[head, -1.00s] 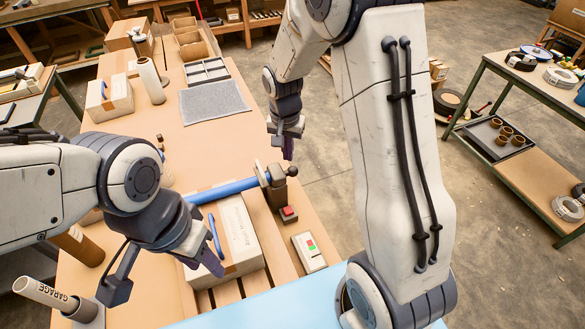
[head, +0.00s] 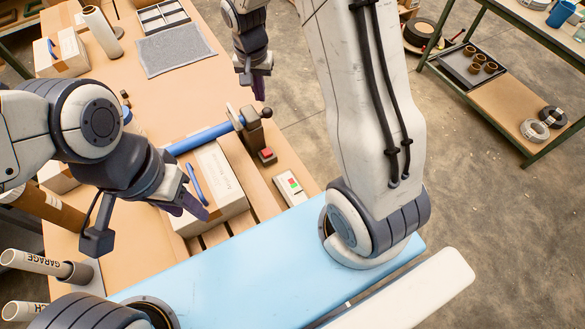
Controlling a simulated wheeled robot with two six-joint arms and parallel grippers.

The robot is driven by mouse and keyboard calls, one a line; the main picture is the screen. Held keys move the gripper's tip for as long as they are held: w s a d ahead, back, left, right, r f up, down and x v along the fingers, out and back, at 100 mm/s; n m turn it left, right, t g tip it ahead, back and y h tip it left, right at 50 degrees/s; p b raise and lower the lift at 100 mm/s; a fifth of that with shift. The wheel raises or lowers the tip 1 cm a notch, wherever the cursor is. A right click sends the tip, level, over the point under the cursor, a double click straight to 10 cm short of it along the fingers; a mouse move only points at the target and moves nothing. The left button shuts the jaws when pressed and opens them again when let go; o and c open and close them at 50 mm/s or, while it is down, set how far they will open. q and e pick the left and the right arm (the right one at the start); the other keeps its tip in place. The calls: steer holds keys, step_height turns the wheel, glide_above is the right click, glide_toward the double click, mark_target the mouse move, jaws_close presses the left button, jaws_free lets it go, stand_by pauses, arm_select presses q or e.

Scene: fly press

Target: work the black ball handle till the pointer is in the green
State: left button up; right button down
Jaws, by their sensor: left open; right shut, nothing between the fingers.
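A dark ball knob (head: 267,112) sits on a brown post (head: 253,132) at one end of a blue bar (head: 203,138), on the table's right side. I cannot tell for sure that it is the black ball handle. My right gripper (head: 259,90) is shut and empty, pointing down just behind the knob; contact is unclear. My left gripper (head: 190,205) is open, beside a carton (head: 221,190) with a blue handle-like strip (head: 195,184). A small pale box (head: 290,187) with red and green patches lies right of the carton. I cannot make out a pointer.
A red-topped block (head: 266,155) stands by the post. A grey mat (head: 174,49), a white roll (head: 101,30) and another carton (head: 61,52) are farther back. A light blue surface (head: 210,255) lies in front. A side bench is at the right.

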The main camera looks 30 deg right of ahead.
stand_by(0.3)
steer(key=s+a+r+n+y, duration=0.1)
steer(key=s+a+r+n, duration=0.1)
steer(key=s+a+n, duration=0.35)
steer(key=s+a+r+n+b, duration=0.1)
steer(key=s+a+r+n, duration=0.15)
steer(key=s, duration=0.65)
steer(key=s+a+r+n+y, duration=0.1)
steer(key=s+a+r+n, duration=0.25)
steer(key=s, duration=0.35)
steer(key=m+t+h, duration=0.1)
steer(key=m+h, duration=0.2)
steer(key=m, duration=0.9)
glide_toward(266, 110)
steer(key=shift+s+d+r+n, duration=0.15)
steer(key=shift+s+r+n, duration=0.05)
steer(key=shift+r+n, duration=0.1)
steer(key=b+x, duration=0.3)
steer(key=x, duration=0.2)
steer(key=shift+w+f, duration=0.15)
steer(key=shift+f, duration=0.25)
steer(key=shift+w+d+f+b, duration=0.1)
steer(key=shift+w+f+b, duration=0.05)
steer(key=shift+f+b, duration=0.35)
steer(key=shift+f, duration=0.15)
